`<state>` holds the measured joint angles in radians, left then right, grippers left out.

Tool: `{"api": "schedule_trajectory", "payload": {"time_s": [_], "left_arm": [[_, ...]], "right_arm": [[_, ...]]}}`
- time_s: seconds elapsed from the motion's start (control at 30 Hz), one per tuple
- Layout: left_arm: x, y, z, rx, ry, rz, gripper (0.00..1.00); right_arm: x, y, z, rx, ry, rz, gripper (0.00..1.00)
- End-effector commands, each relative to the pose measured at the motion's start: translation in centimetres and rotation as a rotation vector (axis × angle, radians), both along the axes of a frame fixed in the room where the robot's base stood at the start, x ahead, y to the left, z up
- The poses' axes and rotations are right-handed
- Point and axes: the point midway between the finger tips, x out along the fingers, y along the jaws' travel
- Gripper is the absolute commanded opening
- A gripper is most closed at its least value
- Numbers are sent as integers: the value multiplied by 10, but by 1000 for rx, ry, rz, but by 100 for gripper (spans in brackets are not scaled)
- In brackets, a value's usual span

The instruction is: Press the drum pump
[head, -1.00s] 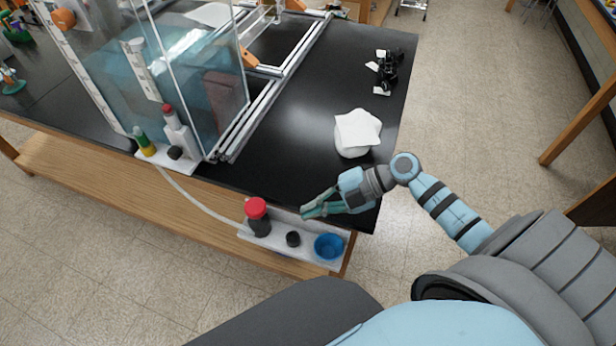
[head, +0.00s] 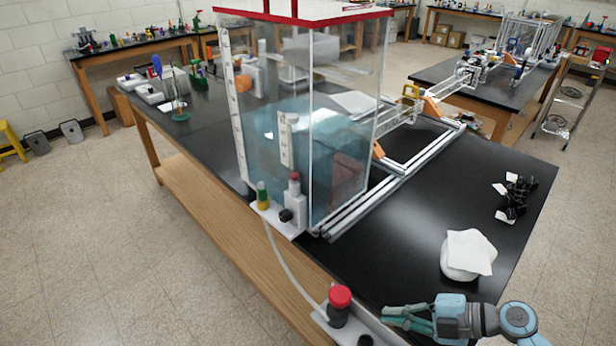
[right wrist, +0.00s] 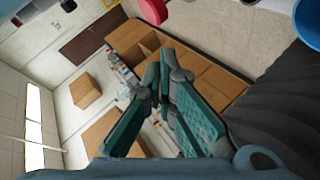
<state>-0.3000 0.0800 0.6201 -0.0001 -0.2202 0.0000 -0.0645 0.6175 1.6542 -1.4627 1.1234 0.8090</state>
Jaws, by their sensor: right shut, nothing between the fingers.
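The drum pump, with a red cap (head: 340,296) on a dark body, stands on a white ledge at the front edge of the black table, low in the head view. A pale hose runs from it to the clear tank. A red round part (right wrist: 153,10), likely its cap, shows at the top of the right wrist view. My right gripper (head: 388,316) is to the right of the pump, apart from it. Its fingers (right wrist: 162,62) are shut and empty. My left gripper is not in view.
A clear water tank (head: 335,95) with a red rim stands on the black table (head: 480,185). A white cloth (head: 468,252) and black clips (head: 515,197) lie at the right. A blue bowl (right wrist: 309,22) is at the right wrist view's edge.

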Motion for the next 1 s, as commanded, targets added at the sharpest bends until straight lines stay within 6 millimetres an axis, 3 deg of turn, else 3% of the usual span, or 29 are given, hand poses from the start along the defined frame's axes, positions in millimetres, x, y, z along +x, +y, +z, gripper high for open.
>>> {"api": "schedule_trajectory", "payload": {"time_s": [0.07, 0.13, 0.2, 0.27, 0.33, 0.43, 0.6, 0.77, 0.8, 1.0], "left_arm": [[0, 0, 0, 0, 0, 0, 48], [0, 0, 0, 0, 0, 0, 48], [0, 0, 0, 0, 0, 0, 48], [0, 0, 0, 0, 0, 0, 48], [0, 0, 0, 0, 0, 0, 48], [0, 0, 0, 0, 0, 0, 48], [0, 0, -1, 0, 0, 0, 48], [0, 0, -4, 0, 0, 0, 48], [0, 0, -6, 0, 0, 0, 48], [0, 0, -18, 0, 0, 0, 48]], "right_arm": [[19, 14, 28, 111, -115, -103, 0], [43, 17, 71, 272, -254, -305, 0], [63, -9, 111, 442, -346, -618, 0], [65, -49, 119, 543, -330, -933, 0], [51, -89, 97, 582, -203, -1257, 0], [8, -112, 42, 537, 75, -1575, 0], [-73, -91, -31, 361, 539, -1785, 0], [-139, -53, -86, 173, 900, -1800, 0], [-152, -46, -105, 128, 973, -1793, 0], [-172, -47, -224, 53, 1082, -1807, 0]]}}
